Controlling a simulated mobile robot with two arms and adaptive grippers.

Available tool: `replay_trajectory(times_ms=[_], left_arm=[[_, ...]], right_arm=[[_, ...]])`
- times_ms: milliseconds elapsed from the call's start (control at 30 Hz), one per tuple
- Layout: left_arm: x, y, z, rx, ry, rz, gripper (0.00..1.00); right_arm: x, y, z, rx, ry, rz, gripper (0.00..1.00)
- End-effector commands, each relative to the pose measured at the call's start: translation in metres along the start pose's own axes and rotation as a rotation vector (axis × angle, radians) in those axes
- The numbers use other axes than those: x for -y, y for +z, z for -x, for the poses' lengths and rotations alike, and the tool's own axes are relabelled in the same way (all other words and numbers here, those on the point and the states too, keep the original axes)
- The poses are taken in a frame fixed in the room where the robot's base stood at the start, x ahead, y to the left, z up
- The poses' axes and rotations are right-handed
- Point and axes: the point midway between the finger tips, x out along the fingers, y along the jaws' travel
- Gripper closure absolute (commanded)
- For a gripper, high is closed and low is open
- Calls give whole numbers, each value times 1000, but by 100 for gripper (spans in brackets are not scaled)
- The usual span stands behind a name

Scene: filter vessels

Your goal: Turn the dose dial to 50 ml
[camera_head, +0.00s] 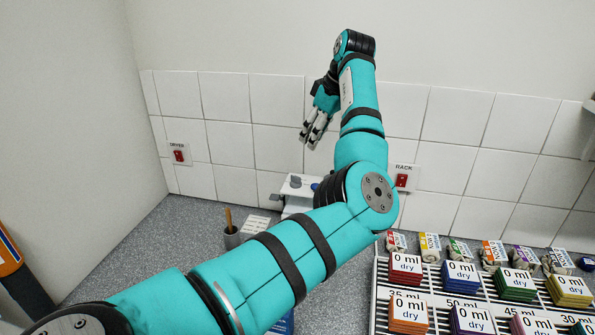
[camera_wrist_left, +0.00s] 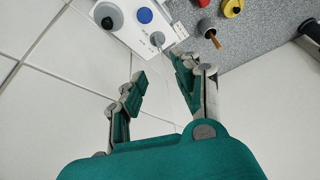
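A white device (camera_head: 299,186) stands on the counter against the tiled wall, partly hidden behind my left arm. In the left wrist view its white panel (camera_wrist_left: 127,36) shows at the top, with a large grey round part (camera_wrist_left: 107,17) with a dark centre, a blue button (camera_wrist_left: 144,15) and a small grey knob (camera_wrist_left: 157,39). I cannot tell which is the dose dial, and no scale is legible. My left gripper (camera_head: 312,136) is raised above the device near the wall; in the wrist view its fingers (camera_wrist_left: 158,70) are apart and empty. My right gripper is not in view.
A grey cup (camera_head: 231,236) with a wooden-handled tool stands left of the device. A white rack (camera_head: 383,293) with coloured stacks labelled "0 ml dry" fills the right. Wall switches marked DRYER (camera_head: 179,154) and RACK (camera_head: 402,180) flank my arm. The left counter is mostly clear.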

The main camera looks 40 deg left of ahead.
Motion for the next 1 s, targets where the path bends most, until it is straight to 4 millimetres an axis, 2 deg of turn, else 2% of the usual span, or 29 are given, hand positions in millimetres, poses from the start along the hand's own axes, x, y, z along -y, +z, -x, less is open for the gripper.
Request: replay_trajectory(times_ms=[100, 400, 600, 800, 1000], left_arm=[[1, 0, -27, 1, -4, 0, 68], [1, -1, -91, 1, -4, 0, 68], [0, -1, -124, 0, -2, -1, 68], [0, -1, -140, 0, -1, 0, 68], [0, 0, -142, 0, 0, 0, 68]], right_arm=[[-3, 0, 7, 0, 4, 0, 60], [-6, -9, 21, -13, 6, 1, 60], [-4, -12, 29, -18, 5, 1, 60], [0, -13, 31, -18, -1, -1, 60], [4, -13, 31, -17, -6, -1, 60]])
